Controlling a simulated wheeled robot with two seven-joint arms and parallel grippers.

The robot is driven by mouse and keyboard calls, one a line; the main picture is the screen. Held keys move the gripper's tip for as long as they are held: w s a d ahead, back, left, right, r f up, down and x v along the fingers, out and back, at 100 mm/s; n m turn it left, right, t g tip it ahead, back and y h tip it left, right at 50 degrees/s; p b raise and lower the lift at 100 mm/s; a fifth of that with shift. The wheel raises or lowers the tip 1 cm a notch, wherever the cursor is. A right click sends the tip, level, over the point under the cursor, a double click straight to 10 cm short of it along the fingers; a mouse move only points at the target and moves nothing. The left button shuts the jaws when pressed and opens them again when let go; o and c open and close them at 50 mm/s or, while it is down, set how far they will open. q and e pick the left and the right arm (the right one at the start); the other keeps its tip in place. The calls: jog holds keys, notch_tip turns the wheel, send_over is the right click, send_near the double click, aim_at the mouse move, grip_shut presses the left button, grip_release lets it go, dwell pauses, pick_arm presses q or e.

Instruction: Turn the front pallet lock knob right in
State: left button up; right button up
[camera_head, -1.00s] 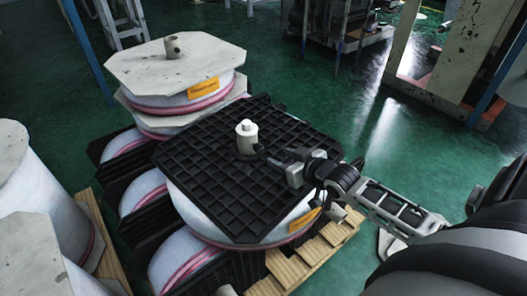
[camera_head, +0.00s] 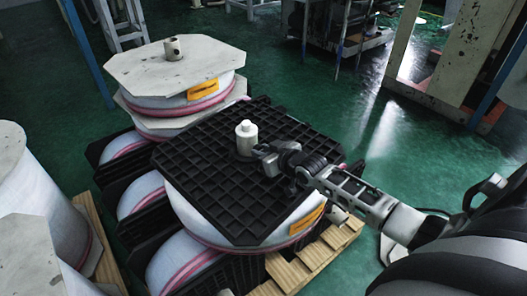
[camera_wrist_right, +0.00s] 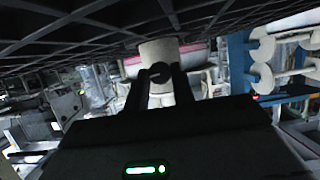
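The front tower has a black grid pallet (camera_head: 215,190) on its top roll. A white upright post (camera_head: 246,134) stands at the pallet's middle. The wrist view shows this post (camera_wrist_right: 158,50) against the dark grid, with a small dark round knob (camera_wrist_right: 160,72) on its side. My right gripper (camera_head: 264,151) is low at the post's right side and hides the knob in the head view. In the wrist view its two dark fingers (camera_wrist_right: 160,80) stand apart, one on each side of the knob. I cannot tell if they press on it. My left gripper is out of view.
A second tower with a pale eight-sided top board (camera_head: 140,62) and a similar post (camera_head: 173,49) stands behind. Large white rolls (camera_head: 20,180) are at the left. A wooden pallet (camera_head: 318,252) lies under the front tower.

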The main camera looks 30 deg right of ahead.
jog(key=shift+c, duration=0.9)
jog(key=shift+m+y+b, duration=0.3)
jog(key=shift+m+b, duration=0.1)
jog(key=o, duration=1)
